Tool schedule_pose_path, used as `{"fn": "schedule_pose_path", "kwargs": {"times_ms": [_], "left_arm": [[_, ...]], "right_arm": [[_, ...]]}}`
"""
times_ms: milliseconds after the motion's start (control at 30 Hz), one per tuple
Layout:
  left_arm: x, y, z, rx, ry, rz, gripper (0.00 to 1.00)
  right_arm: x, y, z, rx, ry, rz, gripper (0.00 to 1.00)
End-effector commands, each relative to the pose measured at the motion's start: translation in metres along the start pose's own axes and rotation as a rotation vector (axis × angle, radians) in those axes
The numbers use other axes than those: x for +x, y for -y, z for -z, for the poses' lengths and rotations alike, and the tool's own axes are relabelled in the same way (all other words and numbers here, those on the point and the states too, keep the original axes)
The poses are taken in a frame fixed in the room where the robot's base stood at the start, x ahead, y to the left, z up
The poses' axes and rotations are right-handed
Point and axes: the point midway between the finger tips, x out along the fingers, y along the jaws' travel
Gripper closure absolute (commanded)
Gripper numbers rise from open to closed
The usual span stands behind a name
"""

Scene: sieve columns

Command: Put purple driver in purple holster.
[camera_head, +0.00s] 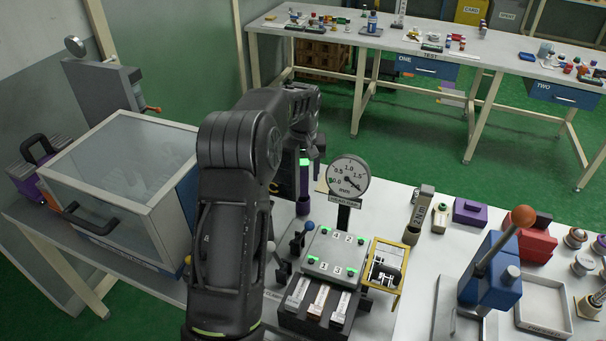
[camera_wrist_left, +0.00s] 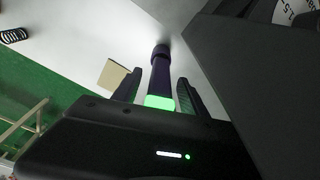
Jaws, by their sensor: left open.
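The purple driver (camera_head: 303,184), with a bright green band at its top, stands near upright behind my left arm, left of the dial gauge. My left gripper is mostly hidden behind the arm in the head view. In the left wrist view its open fingers (camera_wrist_left: 159,92) lie on either side of the purple driver (camera_wrist_left: 161,76), with the green band closest to the gripper body. A dark wider end shows at the driver's far end. I cannot tell whether that is a holster around it. My right gripper is not in view.
A dial gauge (camera_head: 348,176) stands behind a grey numbered panel (camera_head: 335,255). A clear-lidded box (camera_head: 125,170) is at left. A purple block (camera_head: 469,212), a grey upright holder (camera_head: 419,213) and a blue lever press (camera_head: 492,275) are at right. A second table (camera_head: 480,50) stands behind.

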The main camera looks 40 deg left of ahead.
Motion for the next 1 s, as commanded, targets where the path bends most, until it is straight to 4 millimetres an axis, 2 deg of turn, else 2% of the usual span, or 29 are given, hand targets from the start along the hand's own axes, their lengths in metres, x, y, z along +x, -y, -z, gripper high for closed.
{"fn": "schedule_pose_path", "kwargs": {"times_ms": [167, 500, 600, 733, 1000], "left_arm": [[-0.026, -0.001, 0.000, 0.000, -0.004, -0.002, 0.49], [-0.095, 0.000, 0.001, 0.000, -0.004, -0.001, 0.49], [-0.107, 0.000, 0.000, 0.000, -0.002, 0.000, 0.49], [-0.115, 0.000, 0.000, 0.000, -0.001, 0.000, 0.49], [-0.115, 0.000, 0.000, 0.000, 0.000, 0.000, 0.49]], "right_arm": [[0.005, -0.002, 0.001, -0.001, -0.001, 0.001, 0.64], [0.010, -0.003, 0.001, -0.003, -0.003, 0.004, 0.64], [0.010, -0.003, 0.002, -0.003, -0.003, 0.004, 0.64], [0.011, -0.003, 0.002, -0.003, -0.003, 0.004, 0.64], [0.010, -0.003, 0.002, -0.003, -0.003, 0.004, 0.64]]}}
